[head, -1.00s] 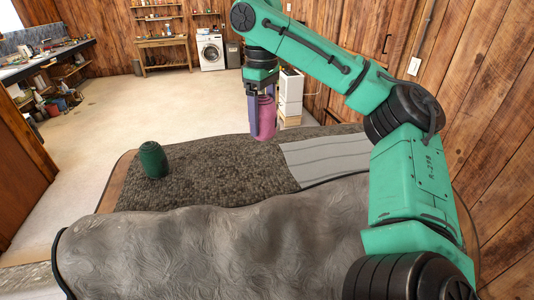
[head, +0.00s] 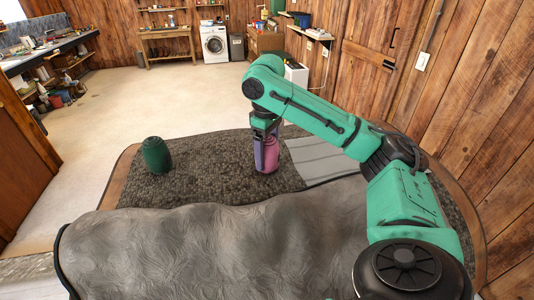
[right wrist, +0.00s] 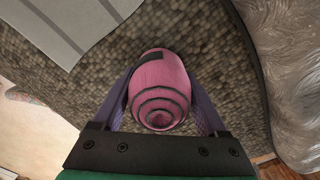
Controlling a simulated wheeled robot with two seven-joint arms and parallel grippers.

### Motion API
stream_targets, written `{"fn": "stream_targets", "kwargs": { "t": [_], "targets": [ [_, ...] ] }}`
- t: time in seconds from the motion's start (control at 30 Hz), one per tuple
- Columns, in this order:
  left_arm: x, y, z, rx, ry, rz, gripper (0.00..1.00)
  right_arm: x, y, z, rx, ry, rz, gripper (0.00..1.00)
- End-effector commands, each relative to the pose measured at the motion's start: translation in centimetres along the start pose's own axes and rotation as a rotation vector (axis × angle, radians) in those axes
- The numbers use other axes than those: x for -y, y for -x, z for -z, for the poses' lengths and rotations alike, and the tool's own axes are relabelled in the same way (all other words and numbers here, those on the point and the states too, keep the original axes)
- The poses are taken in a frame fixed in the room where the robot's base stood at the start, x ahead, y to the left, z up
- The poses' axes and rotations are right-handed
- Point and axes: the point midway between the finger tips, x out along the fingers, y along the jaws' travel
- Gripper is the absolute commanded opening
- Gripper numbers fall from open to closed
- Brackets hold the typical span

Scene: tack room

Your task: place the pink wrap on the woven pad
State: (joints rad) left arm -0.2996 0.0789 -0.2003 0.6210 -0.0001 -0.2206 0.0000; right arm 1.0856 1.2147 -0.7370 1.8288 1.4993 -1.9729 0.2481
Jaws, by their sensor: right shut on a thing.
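The pink wrap (head: 271,154) is a rolled bundle, upright between the fingers of my right gripper (head: 265,160). In the right wrist view the pink wrap (right wrist: 159,88) shows its spiral end toward the camera, with a purple finger on each side. My right gripper is shut on it. The woven pad (head: 212,178) is the dark, pebbly mat on the table. The wrap is over the pad, to the left of the grey striped cloth; whether its base touches the pad I cannot tell. My left gripper is not in view.
A dark green roll (head: 156,155) stands on the left of the pad. A grey striped cloth (head: 318,160) lies to the right of the wrap. A large grey leathery bulk (head: 200,235) fills the near side. The pad between green roll and wrap is clear.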

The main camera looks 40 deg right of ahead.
Motion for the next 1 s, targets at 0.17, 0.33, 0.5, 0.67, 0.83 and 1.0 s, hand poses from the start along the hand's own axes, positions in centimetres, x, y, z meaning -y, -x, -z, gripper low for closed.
{"fn": "stream_targets", "kwargs": {
  "t": [0.17, 0.33, 0.5, 0.67, 0.83, 1.0],
  "targets": [
    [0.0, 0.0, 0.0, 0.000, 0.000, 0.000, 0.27, 0.0, 0.0, 0.0, -0.002, 0.000, 0.000, 0.18],
    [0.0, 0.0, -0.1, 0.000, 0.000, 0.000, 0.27, 0.0, -0.3, 0.0, -0.001, 0.000, 0.000, 0.80],
    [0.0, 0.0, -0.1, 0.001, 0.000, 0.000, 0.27, 0.0, -0.3, 0.0, -0.001, 0.000, 0.000, 1.00],
    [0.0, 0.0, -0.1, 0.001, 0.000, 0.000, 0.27, 0.0, -0.1, 0.0, -0.002, 0.000, 0.000, 1.00],
    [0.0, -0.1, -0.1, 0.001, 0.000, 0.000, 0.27, 0.0, 1.3, 0.1, -0.004, 0.000, -0.001, 1.00],
    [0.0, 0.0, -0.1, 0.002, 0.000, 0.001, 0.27, 0.0, 3.3, 0.1, -0.005, 0.000, -0.003, 1.00]
  ]
}}
